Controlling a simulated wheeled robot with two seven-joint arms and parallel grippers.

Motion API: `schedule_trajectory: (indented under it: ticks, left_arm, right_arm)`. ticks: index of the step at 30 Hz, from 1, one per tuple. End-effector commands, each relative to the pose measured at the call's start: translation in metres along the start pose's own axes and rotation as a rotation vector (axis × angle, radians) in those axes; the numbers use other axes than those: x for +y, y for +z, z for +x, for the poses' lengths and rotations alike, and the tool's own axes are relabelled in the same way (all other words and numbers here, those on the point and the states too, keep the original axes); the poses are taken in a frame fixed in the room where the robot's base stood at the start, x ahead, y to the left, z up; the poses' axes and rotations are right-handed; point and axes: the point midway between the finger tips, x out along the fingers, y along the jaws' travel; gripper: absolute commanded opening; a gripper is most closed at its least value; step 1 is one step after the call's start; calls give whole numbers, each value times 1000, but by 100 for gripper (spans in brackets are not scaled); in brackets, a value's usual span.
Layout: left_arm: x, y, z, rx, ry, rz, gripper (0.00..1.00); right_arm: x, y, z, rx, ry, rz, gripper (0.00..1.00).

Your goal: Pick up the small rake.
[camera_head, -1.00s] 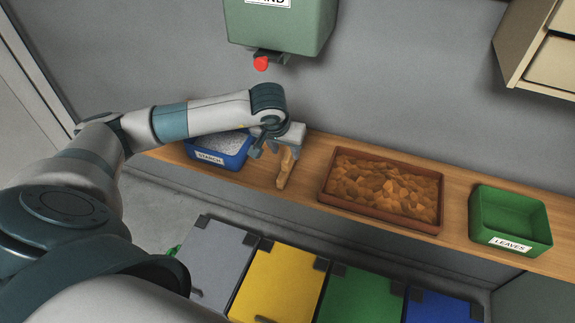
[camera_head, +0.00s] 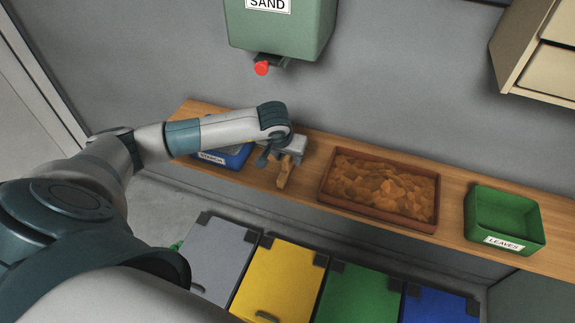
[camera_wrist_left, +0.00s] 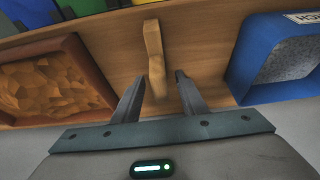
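The small rake (camera_head: 282,178) is a light wooden tool on the wooden shelf, between the blue starch box and the brown tray. In the left wrist view the rake (camera_wrist_left: 153,42) runs between the two fingers of my left gripper (camera_wrist_left: 160,78). The fingers are apart, with a visible gap on each side of the wood. In the head view my left gripper (camera_head: 288,152) is over the rake's far end and hides it. Whether the fingers reach down to the rake's height is hard to tell. My right gripper is not in view.
The shelf (camera_head: 455,225) also holds a blue starch box (camera_head: 238,160), partly behind my left arm, a brown tray (camera_head: 330,197) of brown lumps, and a green leaves box (camera_head: 505,243). A green sand dispenser (camera_head: 280,30) hangs above. Coloured bins (camera_head: 280,280) stand in front below.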

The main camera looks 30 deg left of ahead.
Motion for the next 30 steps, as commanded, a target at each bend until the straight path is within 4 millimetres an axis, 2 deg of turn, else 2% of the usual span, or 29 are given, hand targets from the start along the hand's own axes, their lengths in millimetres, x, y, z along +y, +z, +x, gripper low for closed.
schedule_trajectory:
  ticks: [2,6,7,20,26,30]
  left_arm:
    - [0,0,0,0,0,0,37]
    - [0,0,0,0,0,0,3]
    - [0,0,0,0,0,0,0]
    - [0,-2,-3,2,1,0,0]
    - [0,-9,-18,5,0,-1,0]
    - [0,-16,-36,6,2,1,0]
  right_arm:
    - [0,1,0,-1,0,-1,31]
    - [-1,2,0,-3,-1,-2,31]
    - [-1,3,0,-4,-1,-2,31]
    - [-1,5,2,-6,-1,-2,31]
    - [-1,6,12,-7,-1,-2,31]
    - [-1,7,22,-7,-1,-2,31]
